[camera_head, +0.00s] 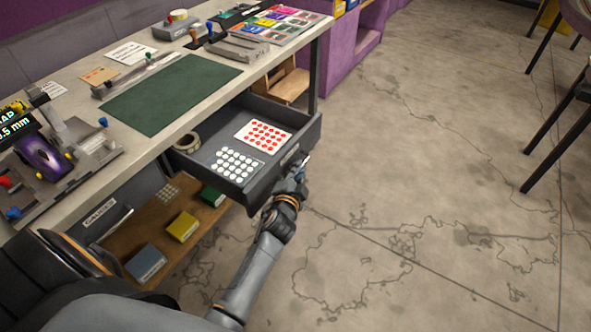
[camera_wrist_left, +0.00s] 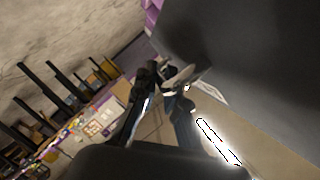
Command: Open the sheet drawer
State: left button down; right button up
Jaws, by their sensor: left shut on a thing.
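The dark grey sheet drawer (camera_head: 213,171) stands pulled out from under the bench in the head view. Inside lie a sheet of red dots (camera_head: 263,134), a sheet of white dots (camera_head: 237,162) and a tape roll (camera_head: 188,143). My left gripper (camera_head: 298,172) is at the drawer's front, shut on its handle. The gripper hides most of the handle. In the left wrist view the fingers (camera_wrist_left: 172,88) close around a pale metal handle (camera_wrist_left: 180,77), beside a large dark surface. My right gripper is not in view.
A closed drawer labelled GAUGES (camera_head: 99,213) is at left. A lower shelf (camera_head: 150,217) holds coloured boxes. The floor (camera_head: 430,190) to the right is clear, with chair legs farther off.

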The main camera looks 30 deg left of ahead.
pick_arm(q)
jog(key=c, duration=1.7)
grip_release()
jog(key=shift+s, duration=0.1)
jog(key=v, duration=1.2)
